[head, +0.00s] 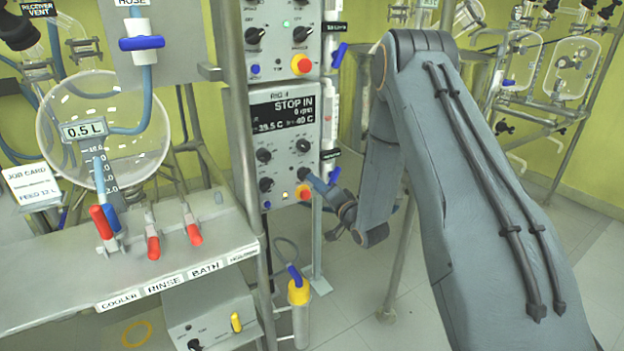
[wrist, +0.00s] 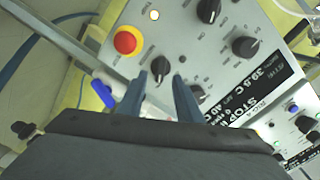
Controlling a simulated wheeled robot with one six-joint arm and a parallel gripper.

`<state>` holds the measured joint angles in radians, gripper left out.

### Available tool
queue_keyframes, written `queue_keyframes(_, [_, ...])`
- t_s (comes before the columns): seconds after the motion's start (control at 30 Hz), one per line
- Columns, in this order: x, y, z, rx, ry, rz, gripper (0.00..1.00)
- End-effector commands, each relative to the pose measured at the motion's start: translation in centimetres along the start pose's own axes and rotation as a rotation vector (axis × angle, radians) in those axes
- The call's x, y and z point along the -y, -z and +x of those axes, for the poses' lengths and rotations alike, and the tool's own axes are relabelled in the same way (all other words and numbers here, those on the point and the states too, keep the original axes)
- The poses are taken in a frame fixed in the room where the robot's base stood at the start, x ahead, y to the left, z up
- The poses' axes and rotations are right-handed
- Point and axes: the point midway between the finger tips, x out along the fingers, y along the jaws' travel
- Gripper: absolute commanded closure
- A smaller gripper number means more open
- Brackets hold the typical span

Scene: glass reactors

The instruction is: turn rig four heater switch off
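Larger black knobs (wrist: 245,47) lie further in. An amber lamp (wrist: 153,15) is lit near the red stop button (wrist: 128,41).
Another panel (head: 280,38) with a green lamp is above. A bench (head: 130,265) with red-handled valves and a round glass vessel (head: 100,125) is at left. A metal post (head: 240,120) runs beside the panel. A yellow cylinder (head: 299,300) stands below. Open floor lies right of it.

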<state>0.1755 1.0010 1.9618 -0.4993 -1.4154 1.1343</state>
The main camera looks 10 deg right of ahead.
Motion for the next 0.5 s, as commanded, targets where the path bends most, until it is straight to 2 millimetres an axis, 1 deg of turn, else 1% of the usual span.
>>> queue_keyframes(0.03, [0.1,-0.2,0.9,0.003,0.002,-0.001,0.68])
queue_keyframes(0.2, [0.1,-0.2,3.3,0.003,0.002,-0.003,0.68])
queue_keyframes(0.33, [0.0,-0.1,4.3,0.002,-0.001,-0.002,0.68])
queue_keyframes(0.5, [0.0,0.0,4.7,0.0,-0.002,-0.001,0.68])
